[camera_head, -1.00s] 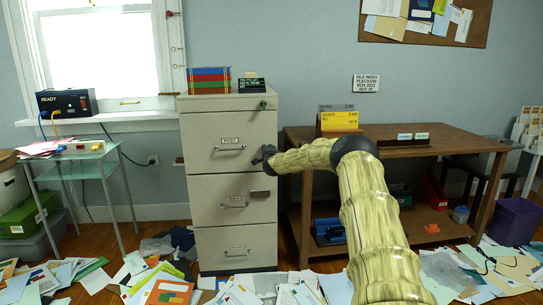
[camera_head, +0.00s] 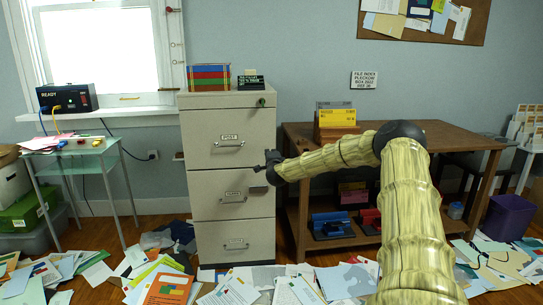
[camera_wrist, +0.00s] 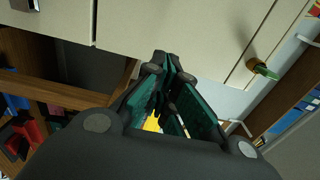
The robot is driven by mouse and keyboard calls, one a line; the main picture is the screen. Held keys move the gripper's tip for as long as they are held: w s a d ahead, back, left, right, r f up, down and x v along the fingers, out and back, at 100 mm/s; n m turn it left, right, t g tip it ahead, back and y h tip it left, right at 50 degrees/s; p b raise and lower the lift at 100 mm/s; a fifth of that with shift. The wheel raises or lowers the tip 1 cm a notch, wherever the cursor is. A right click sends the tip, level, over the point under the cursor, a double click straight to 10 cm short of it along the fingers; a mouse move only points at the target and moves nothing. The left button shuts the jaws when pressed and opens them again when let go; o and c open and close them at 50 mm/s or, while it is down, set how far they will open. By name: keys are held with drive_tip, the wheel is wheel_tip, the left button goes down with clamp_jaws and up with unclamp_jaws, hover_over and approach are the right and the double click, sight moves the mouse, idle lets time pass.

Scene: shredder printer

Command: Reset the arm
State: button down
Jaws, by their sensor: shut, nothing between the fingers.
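My yellow-green arm (camera_head: 412,215) reaches from the lower right to the right edge of the filing cabinet (camera_head: 234,120). My gripper (camera_head: 262,167) is in front of the cabinet's right edge, at about the height between the top and middle drawers. In the wrist view my gripper's dark fingers (camera_wrist: 162,62) are closed together with nothing between them. The cabinet's pale front (camera_wrist: 190,30) fills the top of the wrist view. The cabinet's three drawers look shut. I cannot tell whether the gripper touches the cabinet.
A brown wooden table (camera_head: 455,136) with a lower shelf stands to the right, partly behind my arm. A small glass side table (camera_head: 72,160) stands left of the cabinet. Papers (camera_head: 170,288) cover much of the floor. A purple bin (camera_head: 508,217) is at the far right.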

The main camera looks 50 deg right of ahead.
drive_tip(key=shift+s+a+f, duration=0.25)
drive_tip(key=shift+s+a, duration=0.15)
drive_tip(key=shift+s, duration=0.25)
